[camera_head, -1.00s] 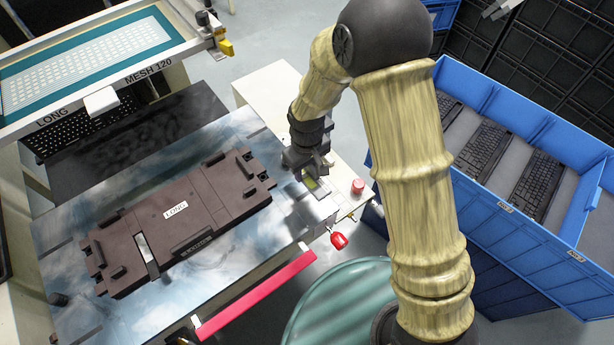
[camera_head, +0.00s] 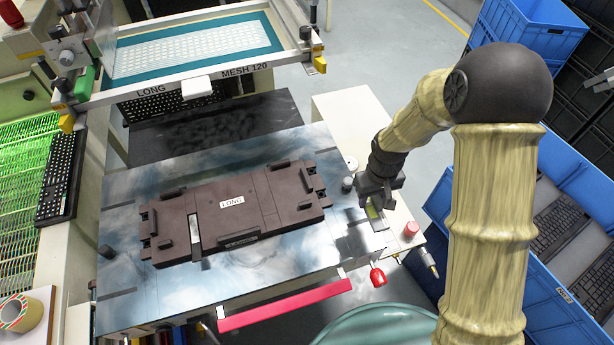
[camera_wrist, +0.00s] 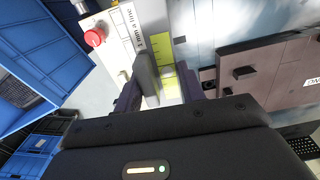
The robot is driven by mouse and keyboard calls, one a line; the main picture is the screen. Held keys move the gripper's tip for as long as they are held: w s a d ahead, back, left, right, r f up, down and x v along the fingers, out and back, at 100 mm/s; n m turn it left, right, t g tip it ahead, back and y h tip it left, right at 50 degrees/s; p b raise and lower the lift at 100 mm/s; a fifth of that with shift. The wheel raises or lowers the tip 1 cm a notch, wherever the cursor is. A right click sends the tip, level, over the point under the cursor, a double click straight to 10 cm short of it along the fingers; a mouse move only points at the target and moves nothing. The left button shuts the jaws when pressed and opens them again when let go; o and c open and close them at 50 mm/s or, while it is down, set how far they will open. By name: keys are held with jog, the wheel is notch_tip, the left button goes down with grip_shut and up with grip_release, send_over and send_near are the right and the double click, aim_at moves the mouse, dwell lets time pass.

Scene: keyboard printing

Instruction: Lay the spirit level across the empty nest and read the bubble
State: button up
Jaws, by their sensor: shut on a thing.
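The spirit level (camera_wrist: 167,73) shows as a grey bar with a yellow-green face, between my fingers in the wrist view. In the head view its yellow-green part (camera_head: 373,212) shows just below my gripper (camera_head: 375,202), at the right end of the table. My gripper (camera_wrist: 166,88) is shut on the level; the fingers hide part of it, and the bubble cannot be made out. The brown nest (camera_head: 270,198), marked LONG, lies on the shiny table to the left of my gripper. It carries no keyboard. Its edge (camera_wrist: 245,75) shows at the right in the wrist view.
A red button (camera_head: 411,229) stands right of my gripper; a red knob (camera_head: 378,277) hangs at the table's front edge. The screen frame (camera_head: 240,68), marked MESH 120, is raised behind the nest. A blue crate (camera_head: 480,240) with keyboards stands at the right.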

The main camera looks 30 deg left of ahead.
jog(key=w+d+f+m+p, duration=0.1)
jog(key=w+d+m+p, duration=0.2)
jog(key=d, duration=0.9)
jog(key=w+d+f+m+p, duration=0.1)
jog(key=w+d+m+p, duration=0.2)
jog(key=d, duration=1)
jog(key=m+p, duration=0.2)
jog(key=m, duration=0.1)
jog(key=shift+w, duration=0.4)
